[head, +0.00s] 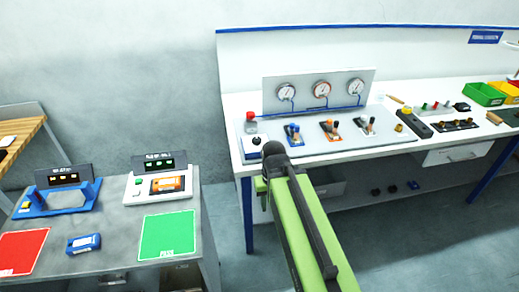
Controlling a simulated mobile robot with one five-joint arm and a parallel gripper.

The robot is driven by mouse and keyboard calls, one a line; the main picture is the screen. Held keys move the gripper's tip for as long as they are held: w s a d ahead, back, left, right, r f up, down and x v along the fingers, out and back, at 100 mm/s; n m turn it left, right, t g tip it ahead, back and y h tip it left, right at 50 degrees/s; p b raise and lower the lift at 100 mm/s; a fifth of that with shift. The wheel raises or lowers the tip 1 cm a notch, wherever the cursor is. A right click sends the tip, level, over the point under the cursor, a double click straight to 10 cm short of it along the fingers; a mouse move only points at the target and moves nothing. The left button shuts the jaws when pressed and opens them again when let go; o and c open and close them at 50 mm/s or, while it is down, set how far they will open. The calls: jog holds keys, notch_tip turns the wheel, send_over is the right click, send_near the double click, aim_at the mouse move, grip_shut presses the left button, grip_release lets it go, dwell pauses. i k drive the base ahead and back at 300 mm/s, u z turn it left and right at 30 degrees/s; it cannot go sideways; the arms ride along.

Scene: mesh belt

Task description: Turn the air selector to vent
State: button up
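A pale pneumatic panel (330,140) lies on the white bench, with several controls. My green arm reaches up from the bottom. My gripper (270,150) is near the bench's front left edge, overlapping the panel in view; its fingers cannot be made out.
Three round gauges (322,89) are on the upright board behind the levers. A red button (251,116) is at the panel's left. A grey table (120,222) with test devices stands left. A gap of floor separates it from the bench.

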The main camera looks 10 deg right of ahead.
aim_at(257, 141)
jog(key=z, duration=0.15)
jog(key=i, duration=0.4)
jog(key=u, duration=1.85)
jog(key=k, duration=0.8)
jog(key=z, duration=0.45)
jog(key=i, duration=1)
jog(key=u, duration=0.05)
